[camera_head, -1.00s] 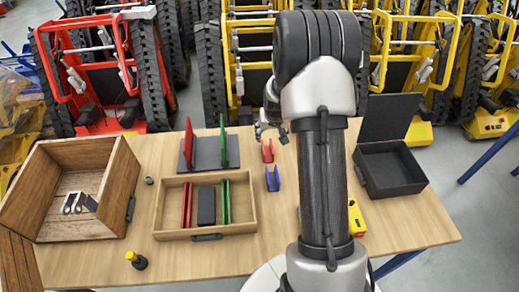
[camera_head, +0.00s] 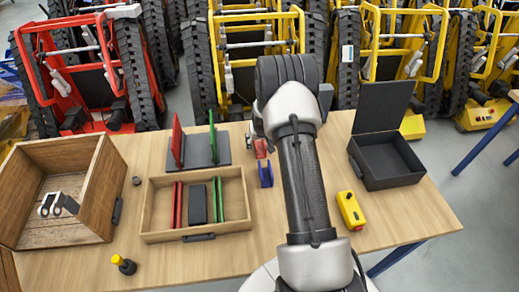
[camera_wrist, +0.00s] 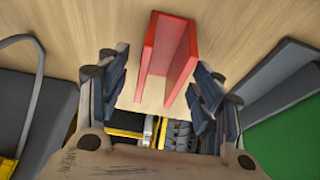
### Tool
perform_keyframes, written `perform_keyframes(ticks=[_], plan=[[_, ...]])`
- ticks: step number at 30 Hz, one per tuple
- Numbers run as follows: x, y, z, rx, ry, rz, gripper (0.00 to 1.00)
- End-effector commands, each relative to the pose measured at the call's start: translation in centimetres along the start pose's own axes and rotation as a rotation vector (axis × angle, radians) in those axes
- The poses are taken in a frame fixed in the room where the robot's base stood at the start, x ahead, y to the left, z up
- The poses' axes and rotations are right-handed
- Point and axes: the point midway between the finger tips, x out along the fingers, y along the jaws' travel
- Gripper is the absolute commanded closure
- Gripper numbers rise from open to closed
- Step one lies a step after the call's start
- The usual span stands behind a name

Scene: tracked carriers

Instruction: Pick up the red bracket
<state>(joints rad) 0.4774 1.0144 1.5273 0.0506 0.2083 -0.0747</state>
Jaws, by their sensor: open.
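The red bracket (camera_head: 261,148) stands on the wooden table behind the blue bracket (camera_head: 266,174). It is partly hidden by my gripper in the head view. In the wrist view the red bracket (camera_wrist: 178,47) is a U-shaped channel with two upright walls, its near end between my fingers. My gripper (camera_wrist: 158,88) is open and empty, with one finger on each side of the bracket in the picture. I cannot tell whether the fingers touch it or how far above the table they are. In the head view my gripper (camera_head: 257,133) is right at the bracket, mostly covered by my arm.
Left of the bracket is a dark stand (camera_head: 205,153) with red and green plates. A wooden tray (camera_head: 160,236) with plates lies in front of it. A wooden crate (camera_head: 95,190) is at the left, an open black box (camera_head: 392,182) and yellow device (camera_head: 350,210) at the right.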

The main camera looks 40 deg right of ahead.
Motion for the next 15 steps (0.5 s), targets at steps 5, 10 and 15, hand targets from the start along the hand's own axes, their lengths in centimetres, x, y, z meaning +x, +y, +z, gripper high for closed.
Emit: perform_keyframes(ticks=[5, 10, 15], plan=[[0.91, 0.0, -0.07, 0.0, 0.001, 0.0, 0.4], [0.82, -0.01, -0.09, 0.0, 0.001, 0.0, 0.41], [0.81, -0.01, -0.08, 0.0, 0.001, 0.0, 0.52]])
